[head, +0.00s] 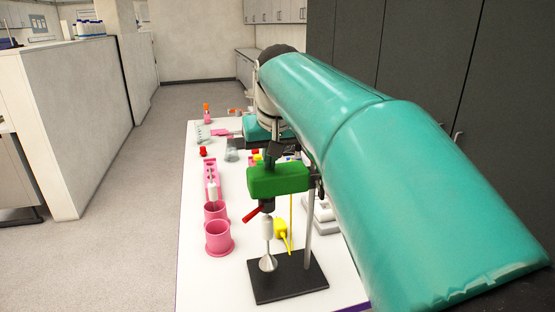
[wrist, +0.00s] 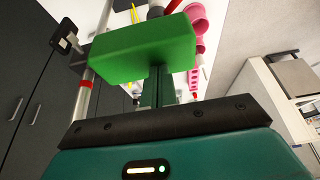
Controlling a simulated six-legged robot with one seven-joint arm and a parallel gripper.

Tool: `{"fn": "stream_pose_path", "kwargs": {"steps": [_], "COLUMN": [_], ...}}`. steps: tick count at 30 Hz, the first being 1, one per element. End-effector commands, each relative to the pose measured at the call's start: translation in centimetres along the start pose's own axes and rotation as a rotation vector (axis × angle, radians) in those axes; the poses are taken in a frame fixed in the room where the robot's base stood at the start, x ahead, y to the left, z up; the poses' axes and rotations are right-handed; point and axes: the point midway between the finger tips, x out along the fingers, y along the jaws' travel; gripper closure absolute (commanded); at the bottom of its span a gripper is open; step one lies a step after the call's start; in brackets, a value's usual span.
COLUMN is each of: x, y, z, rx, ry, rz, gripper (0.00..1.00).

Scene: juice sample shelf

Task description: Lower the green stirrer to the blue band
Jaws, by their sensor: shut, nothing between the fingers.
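The green stirrer (head: 278,180) is a block held on an upright metal rod (head: 309,232) above a black base plate (head: 292,284). A white and metal stirring shaft hangs below it. In the wrist view the green stirrer (wrist: 146,48) fills the upper middle, and the rod (wrist: 98,60) at left carries a red band (wrist: 85,84). I cannot make out a blue band.
Two pink cups (head: 217,238) and a pink rack (head: 211,182) stand left of the stirrer on the white table (head: 196,285). A yellow item (head: 282,232) is beside the shaft. Small bottles and samples lie farther back. Dark cabinets (head: 430,65) stand at right; the left aisle is clear.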

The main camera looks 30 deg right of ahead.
Motion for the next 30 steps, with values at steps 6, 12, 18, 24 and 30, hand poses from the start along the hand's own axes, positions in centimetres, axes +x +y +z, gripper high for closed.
{"fn": "stream_pose_path", "kwargs": {"steps": [6,12,18,24,30], "x": [0.7,1.3,1.3,1.4,1.5], "y": [0.0,0.0,0.0,0.0,0.0], "z": [0.3,0.5,0.5,0.6,0.6], "rx": [0.0,0.0,0.0,0.0,0.0], "ry": [0.0,-0.001,-0.001,-0.001,0.0], "rz": [0.0,0.0,0.0,0.0,0.0], "gripper": [1.0,1.0,1.0,1.0,1.0]}}
